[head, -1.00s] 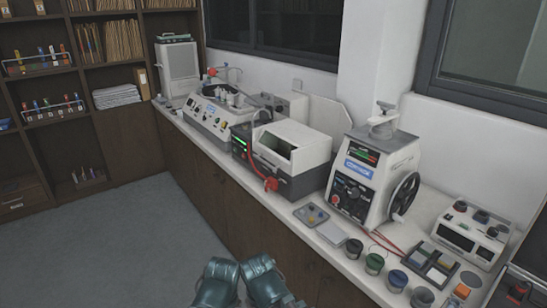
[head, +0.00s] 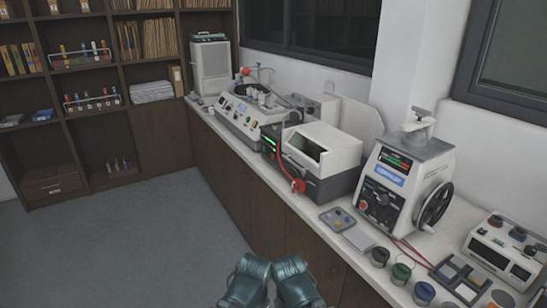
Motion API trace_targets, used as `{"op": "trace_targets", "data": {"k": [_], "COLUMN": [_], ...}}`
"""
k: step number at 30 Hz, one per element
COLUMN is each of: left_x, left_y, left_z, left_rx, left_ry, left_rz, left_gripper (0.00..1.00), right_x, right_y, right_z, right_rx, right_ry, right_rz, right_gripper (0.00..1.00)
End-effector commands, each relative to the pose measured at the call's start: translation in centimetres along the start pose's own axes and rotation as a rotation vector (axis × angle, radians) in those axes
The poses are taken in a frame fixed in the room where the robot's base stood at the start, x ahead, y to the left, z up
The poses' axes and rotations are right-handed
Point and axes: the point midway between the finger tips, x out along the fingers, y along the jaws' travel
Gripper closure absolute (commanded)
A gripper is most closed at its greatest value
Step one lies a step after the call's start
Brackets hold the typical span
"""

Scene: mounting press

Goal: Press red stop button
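The mounting press (head: 408,178) is a white and grey machine with a dark handwheel on its right side and a clamp on top. It stands on the counter at the right. Its sloped dark front panel has a blue label and a small lit display. A small round red button (head: 363,205) sits at the panel's lower left; no lettering on it is readable. Two teal parts of my arms show at the bottom edge, well short of the press. No gripper fingertips are visible.
A boxy machine with a red knob (head: 298,186) stands left of the press. A small tray (head: 338,219), several round jars and a white control box (head: 505,250) lie around the press. Dark shelves (head: 90,100) fill the left. The grey floor (head: 130,250) is clear.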

Motion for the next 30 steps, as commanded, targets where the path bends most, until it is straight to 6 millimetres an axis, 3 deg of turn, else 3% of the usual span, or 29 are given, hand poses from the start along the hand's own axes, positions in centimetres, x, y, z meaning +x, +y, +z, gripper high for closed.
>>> {"op": "trace_targets", "data": {"k": [5, 13, 30], "left_x": [0.00, 0.00, 0.00], "left_y": [0.00, 0.00, 0.00], "left_z": [0.00, 0.00, 0.00], "left_rx": [0.000, 0.000, 0.000], "left_ry": [0.000, 0.000, 0.000], "left_rz": [0.000, 0.000, 0.000], "left_gripper": [0.50, 0.50, 0.50], "right_x": [0.00, 0.00, 0.00], "right_y": [0.00, 0.00, 0.00], "right_z": [0.00, 0.00, 0.00], "right_rx": [0.000, 0.000, 0.000], "right_ry": [0.000, 0.000, 0.000], "right_rz": [0.000, 0.000, 0.000], "right_gripper": [0.54, 1.00, 1.00]}}
